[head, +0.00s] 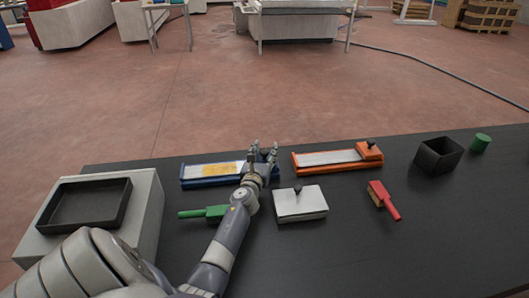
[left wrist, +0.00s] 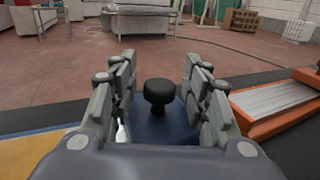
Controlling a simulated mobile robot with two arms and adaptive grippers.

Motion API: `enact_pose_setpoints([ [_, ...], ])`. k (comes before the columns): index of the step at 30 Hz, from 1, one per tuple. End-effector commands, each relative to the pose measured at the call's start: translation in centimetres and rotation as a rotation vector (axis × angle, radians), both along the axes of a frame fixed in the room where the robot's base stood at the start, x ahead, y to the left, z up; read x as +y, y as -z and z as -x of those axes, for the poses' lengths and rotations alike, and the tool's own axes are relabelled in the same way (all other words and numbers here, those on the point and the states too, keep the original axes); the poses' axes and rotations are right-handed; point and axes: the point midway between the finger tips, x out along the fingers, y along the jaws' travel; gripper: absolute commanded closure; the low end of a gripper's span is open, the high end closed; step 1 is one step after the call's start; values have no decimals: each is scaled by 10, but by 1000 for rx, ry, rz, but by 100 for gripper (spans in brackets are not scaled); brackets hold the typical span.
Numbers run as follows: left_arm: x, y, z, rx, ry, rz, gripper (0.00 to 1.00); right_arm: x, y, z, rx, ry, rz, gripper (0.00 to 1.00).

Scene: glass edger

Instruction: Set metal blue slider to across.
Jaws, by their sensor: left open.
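The metal blue slider (head: 208,172) lies on the black table, with a blue frame and a silver and yellow track. Its blue block is at the right end, mostly hidden by my left gripper (head: 262,155) in the head view. In the left wrist view my left gripper (left wrist: 160,100) is open, its fingers on either side of the black knob (left wrist: 159,92) on the blue block (left wrist: 160,125). A gap shows on both sides of the knob. My right gripper is not in view.
An orange slider (head: 330,158) lies to the right. A white box with a black knob (head: 300,204), a green-handled brush (head: 200,213), a red brush (head: 384,199), a black open box (head: 438,156) and a green cylinder (head: 480,143) are nearby. A black tray (head: 84,222) sits at left.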

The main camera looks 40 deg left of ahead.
Motion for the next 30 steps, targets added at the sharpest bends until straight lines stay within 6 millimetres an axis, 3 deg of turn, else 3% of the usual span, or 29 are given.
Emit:
enact_pose_setpoints([
  [4,0,0,0,0,0,0,57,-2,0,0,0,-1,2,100],
  [10,0,0,0,0,0,0,100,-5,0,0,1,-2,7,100],
  [20,2,1,3,3,-1,-1,100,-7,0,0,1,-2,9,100],
  [23,12,3,16,5,-3,-2,100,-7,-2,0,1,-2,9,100],
  [30,54,6,70,11,-2,-3,100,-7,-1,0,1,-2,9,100],
])
